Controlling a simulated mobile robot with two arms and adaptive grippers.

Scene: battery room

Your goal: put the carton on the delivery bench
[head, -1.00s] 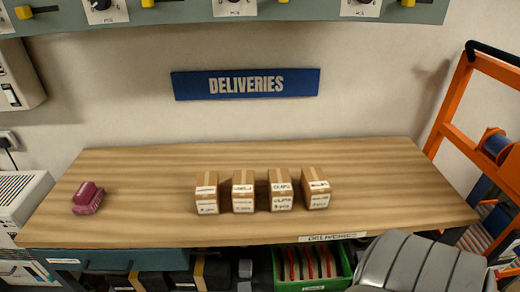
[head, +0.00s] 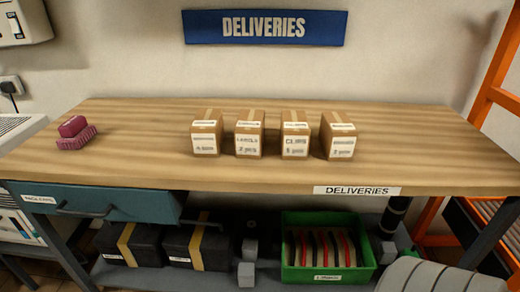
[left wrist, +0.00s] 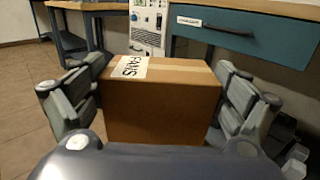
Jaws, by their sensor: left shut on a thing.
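A brown carton (left wrist: 165,105) with tan tape and a white label reading FANS fills the middle of the left wrist view. My left gripper (left wrist: 160,110) is shut on it, with a finger on each side. The carton is in front of and below the blue drawer of the bench. The delivery bench (head: 420,140) has a wooden top and a DELIVERIES label on its front edge; it spans the head view. My left gripper and the carton are not in the head view.
Several small cartons (head: 250,138) stand in a row mid-bench. A maroon object (head: 75,132) lies at the left end. The bench top is clear between them and at the right. Below are a blue drawer (head: 130,203), black cases (head: 160,246) and a green crate (head: 325,273). An orange frame (head: 500,80) stands right.

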